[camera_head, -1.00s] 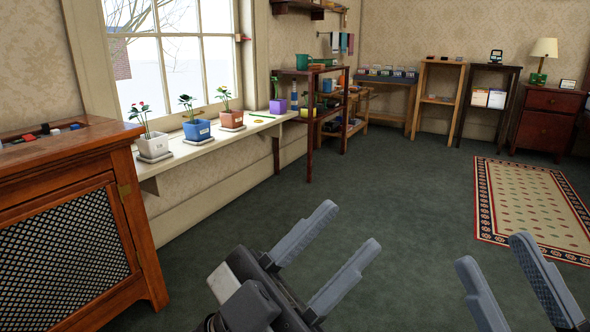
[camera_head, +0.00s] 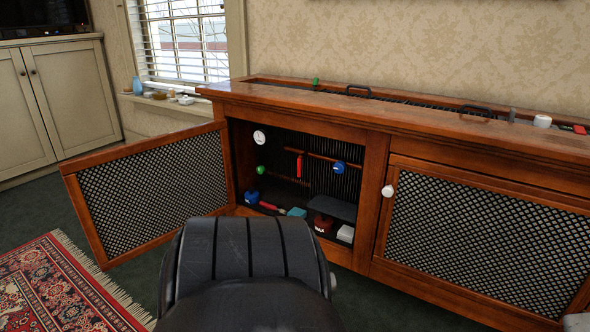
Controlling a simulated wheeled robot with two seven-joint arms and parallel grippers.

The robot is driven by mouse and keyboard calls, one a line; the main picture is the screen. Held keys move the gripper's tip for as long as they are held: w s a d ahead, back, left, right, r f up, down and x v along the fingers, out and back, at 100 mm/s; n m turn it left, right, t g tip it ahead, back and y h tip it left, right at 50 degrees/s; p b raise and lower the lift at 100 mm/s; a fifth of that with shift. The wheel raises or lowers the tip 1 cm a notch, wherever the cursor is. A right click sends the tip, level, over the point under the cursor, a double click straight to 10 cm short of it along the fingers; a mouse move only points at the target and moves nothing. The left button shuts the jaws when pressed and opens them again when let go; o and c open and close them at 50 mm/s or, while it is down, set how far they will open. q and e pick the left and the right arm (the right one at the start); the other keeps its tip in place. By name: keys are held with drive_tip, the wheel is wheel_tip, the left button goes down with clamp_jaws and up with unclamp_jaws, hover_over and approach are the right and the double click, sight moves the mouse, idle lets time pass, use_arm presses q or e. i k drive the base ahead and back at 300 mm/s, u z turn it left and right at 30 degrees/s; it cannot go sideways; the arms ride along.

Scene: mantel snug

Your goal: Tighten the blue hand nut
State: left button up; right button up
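A round blue piece (camera_head: 339,165), which looks like the blue hand nut, is inside the open cabinet (camera_head: 245,112), on the right side of the opening. It sits at the reddish pipe in front of the dark ribbed back. It is small here, and I cannot tell how tight it is. Another blue object (camera_head: 252,197) stands on the cabinet floor at the left.
The left lattice door (camera_head: 155,190) stands open; the right lattice door (camera_head: 480,240) is shut. A red handle (camera_head: 299,165), a white disc (camera_head: 259,137) and a green knob (camera_head: 261,170) are inside. A large, unclear black rounded shape (camera_head: 250,290) fills the bottom centre. A patterned rug (camera_head: 60,290) lies left.

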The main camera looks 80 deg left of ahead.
sight(339, 167)
drive_tip(key=u, duration=1.7)
drive_tip(key=i, duration=1.5)
